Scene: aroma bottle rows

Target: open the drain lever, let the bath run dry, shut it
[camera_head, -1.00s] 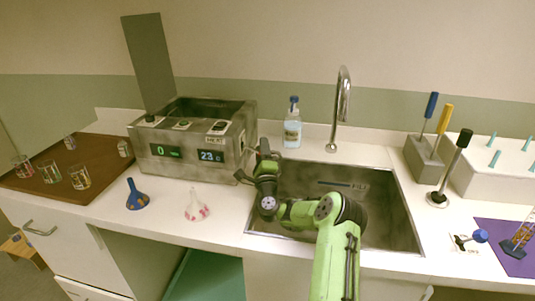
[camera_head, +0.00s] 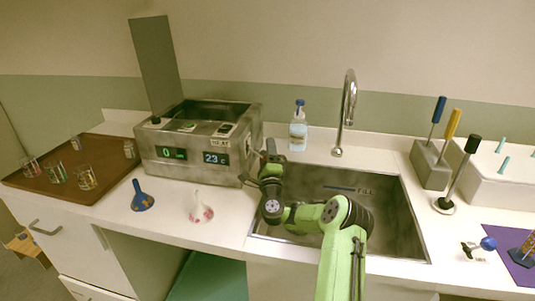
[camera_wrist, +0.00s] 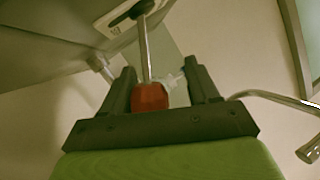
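The bath (camera_head: 185,160) is a worn grey metal box on the counter, left of the sink, with an open top. Its displays read 0 and 23. The drain lever shows in the wrist view as a metal rod with a red knob (camera_wrist: 150,97); in the head view my arm hides it. My gripper (camera_head: 258,166) is at the bath's right side, above the sink's left edge. In the wrist view my gripper (camera_wrist: 160,66) has its fingers apart on either side of the red knob, with a gap on the right. The water inside the bath is not visible.
The sink (camera_head: 400,215) with its tall faucet (camera_head: 349,105) lies right of the bath. A soap bottle (camera_head: 298,132) stands behind. A brown tray (camera_head: 105,155) with several glasses is at left.

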